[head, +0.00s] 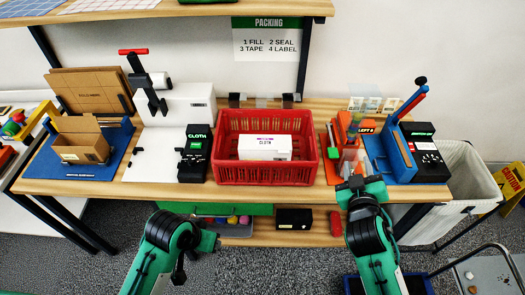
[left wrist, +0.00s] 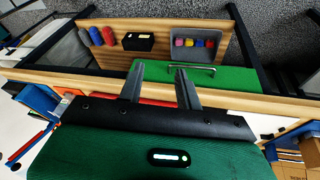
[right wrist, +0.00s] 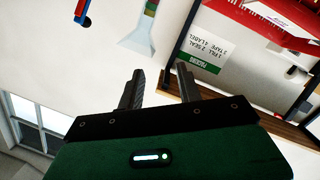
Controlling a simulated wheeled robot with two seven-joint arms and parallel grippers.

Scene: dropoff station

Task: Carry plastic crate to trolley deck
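A grey deck with a tubular handle (head: 490,272), probably the trolley, is cut off at bottom right.
Left of the crate are a white press (head: 175,115) and a black CLOTH device (head: 195,153). Right of it are an orange device (head: 349,128) and a blue lever tool (head: 400,140). A white bin (head: 450,185) and a yellow caution sign (head: 512,185) stand right of the table.

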